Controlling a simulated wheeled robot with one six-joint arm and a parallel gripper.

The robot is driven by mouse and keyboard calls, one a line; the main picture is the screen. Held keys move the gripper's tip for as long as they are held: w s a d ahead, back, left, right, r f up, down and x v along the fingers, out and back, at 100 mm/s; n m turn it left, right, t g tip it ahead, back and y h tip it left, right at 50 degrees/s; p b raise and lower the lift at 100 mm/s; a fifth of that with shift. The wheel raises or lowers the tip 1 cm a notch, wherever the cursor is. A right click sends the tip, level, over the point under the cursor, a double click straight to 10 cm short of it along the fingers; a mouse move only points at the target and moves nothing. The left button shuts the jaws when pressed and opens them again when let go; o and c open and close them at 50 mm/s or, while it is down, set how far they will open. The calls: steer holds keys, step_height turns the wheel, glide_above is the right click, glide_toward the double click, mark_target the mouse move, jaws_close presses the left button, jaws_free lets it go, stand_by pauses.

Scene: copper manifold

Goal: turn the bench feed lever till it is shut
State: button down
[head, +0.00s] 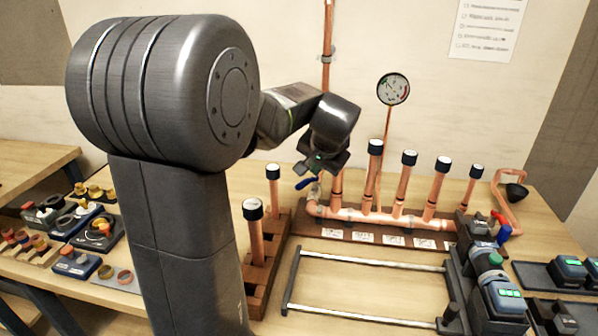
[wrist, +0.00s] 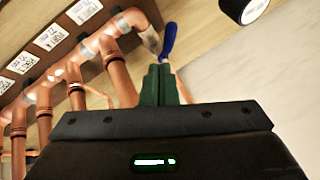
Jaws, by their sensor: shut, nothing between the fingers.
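The bench feed lever is a short blue handle (head: 306,183) at the left end of the copper manifold (head: 350,214) in the head view. It also shows at the top of the wrist view (wrist: 168,40), beside a silvery valve body (wrist: 150,40). It sticks out to one side of the pipe end; I cannot tell exactly how far it is turned. My gripper (head: 304,168) is just above the lever in the head view. Its green fingers (wrist: 158,70) are together and empty, with their tips close to the lever's near end. Whether they touch it is unclear.
Several upright copper stubs with black caps (head: 408,160) rise from the manifold. A pressure gauge (head: 393,89) stands behind. A wooden rack with capped pipes (head: 258,240) is at the left front. A metal rail frame (head: 370,258) and dark devices (head: 503,298) lie in front and right.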

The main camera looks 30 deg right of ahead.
mark_target(307, 182)
steer(key=p+x, duration=0.1)
steer(key=x, duration=0.8)
steer(key=shift+d+f, duration=0.1)
steer(key=shift+f, duration=0.3)
steer(key=shift+w, duration=0.1)
